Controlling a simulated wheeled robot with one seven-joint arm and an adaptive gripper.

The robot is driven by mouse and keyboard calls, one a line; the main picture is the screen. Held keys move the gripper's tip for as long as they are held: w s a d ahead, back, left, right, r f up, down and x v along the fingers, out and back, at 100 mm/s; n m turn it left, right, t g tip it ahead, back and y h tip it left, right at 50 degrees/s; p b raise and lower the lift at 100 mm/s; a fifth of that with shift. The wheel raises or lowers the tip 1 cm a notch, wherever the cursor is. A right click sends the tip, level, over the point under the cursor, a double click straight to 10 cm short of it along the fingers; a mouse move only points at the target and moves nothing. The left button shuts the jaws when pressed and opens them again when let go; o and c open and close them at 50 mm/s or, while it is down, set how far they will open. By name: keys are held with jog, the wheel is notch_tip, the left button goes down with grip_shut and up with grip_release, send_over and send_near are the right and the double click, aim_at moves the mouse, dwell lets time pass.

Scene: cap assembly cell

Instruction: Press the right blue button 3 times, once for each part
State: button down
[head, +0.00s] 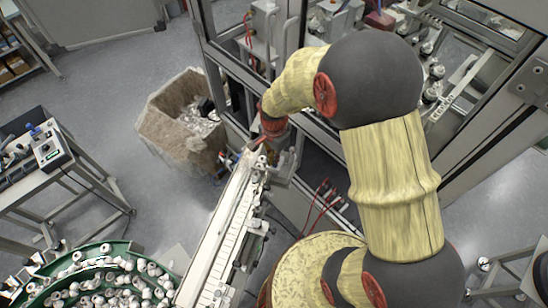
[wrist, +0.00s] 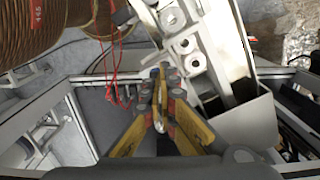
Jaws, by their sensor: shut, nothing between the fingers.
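My gripper (wrist: 162,84) shows in the wrist view with its yellow fingers closed together and nothing between them. A small dark blue spot (wrist: 154,72) shows right at the fingertips; I cannot tell whether it is a button or whether the fingers touch it. In the head view the end of my arm hangs over the far end of the white conveyor track (head: 228,228), and my gripper is mostly hidden there. A control box (head: 50,152) with a blue knob stands on the bench at left, well away from my gripper. No right blue button is clearly visible.
A green-rimmed bowl (head: 136,246) full of white caps stands at lower left. A worn bin (head: 178,125) stands behind the track. The framed machine is close at right. Red cables (wrist: 112,72) hang left of my gripper in the wrist view. Open floor lies at left.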

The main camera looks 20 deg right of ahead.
jog(key=shift+f+b, duration=0.65)
jog(key=shift+f, duration=0.05)
jog(key=shift+s+f, duration=0.1)
jog(key=shift+f, duration=0.1)
jog(key=shift+s, duration=0.15)
jog(key=shift+f, duration=0.1)
jog(key=shift+r, duration=0.4)
jog(key=r, duration=0.8)
jog(key=shift+w, duration=0.25)
